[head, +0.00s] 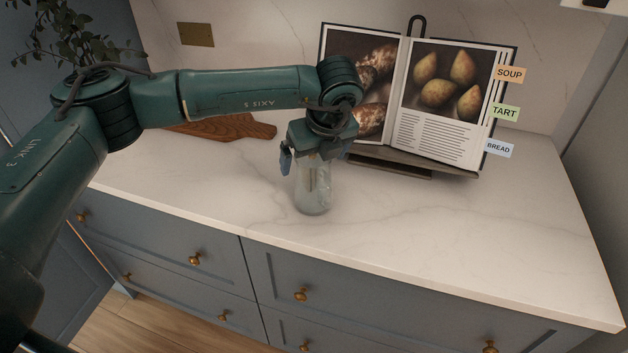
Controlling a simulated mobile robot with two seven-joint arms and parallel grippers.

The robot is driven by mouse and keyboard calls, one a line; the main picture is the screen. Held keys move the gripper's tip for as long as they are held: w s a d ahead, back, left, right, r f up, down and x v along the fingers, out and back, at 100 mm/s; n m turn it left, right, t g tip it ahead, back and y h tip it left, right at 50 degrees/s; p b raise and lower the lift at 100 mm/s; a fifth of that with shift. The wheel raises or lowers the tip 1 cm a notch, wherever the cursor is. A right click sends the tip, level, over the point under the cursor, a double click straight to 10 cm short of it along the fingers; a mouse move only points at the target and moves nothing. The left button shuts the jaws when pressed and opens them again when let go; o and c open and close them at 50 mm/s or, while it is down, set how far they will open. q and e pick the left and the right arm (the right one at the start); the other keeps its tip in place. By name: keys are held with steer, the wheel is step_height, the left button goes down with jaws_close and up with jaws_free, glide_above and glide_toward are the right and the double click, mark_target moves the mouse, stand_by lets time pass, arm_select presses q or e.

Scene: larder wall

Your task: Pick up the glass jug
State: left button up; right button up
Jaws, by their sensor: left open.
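The glass jug (313,197) stands upright on the pale marble counter, near its front edge. It is clear, and its top is hidden behind my left gripper. My left gripper (312,168) points down over the jug from above, with its jaws open. One finger shows to the left of the jug's upper part; the other is partly hidden on the right. I cannot tell whether the fingers touch the glass. My right gripper is not in view.
An open cookbook (450,95) on a dark stand (390,163) stands behind and right of the jug. A wooden board (235,129) lies behind my left arm. A plant (75,35) is at the back left. The counter's right side (480,230) is clear.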

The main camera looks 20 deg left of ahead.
arm_select(q)
steer(key=p+x, duration=0.1)
steer(key=x, duration=0.2)
steer(key=shift+f, duration=0.55)
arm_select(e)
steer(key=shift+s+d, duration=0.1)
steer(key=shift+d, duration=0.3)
arm_select(q)
steer(key=shift+c, duration=0.5)
steer(key=c, duration=0.9)
steer(key=shift+r, duration=0.1)
steer(key=c, duration=0.5)
steer(key=shift+c, duration=0.2)
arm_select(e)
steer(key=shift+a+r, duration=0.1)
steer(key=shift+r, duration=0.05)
arm_select(q)
steer(key=shift+r, duration=0.1)
